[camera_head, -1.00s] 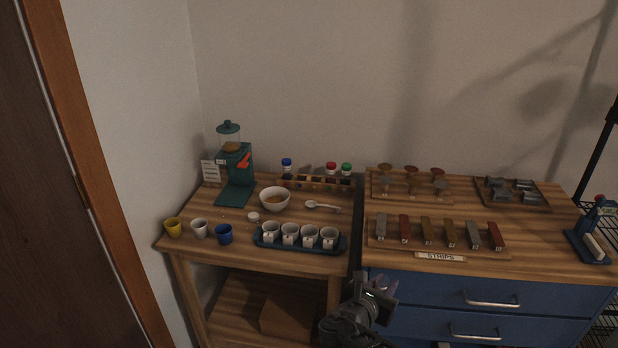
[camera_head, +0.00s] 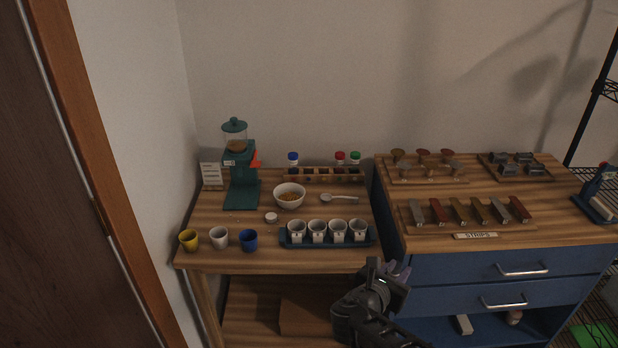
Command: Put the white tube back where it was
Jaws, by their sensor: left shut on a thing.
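My left gripper (camera_head: 396,277) is at the bottom middle, in front of the edge between the wooden table and the blue cabinet. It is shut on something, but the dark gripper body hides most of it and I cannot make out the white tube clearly. A wooden rack (camera_head: 322,175) stands at the back of the table. A gap shows between the blue and red caps. My right gripper is not in view.
A blue tray (camera_head: 327,241) with several white cups lies at the table's front. A bowl (camera_head: 289,195), spoon (camera_head: 340,198), small white round thing (camera_head: 271,217), green grinder (camera_head: 243,178) and three coloured cups stand around it. The cabinet (camera_head: 455,267) carries boards of strips.

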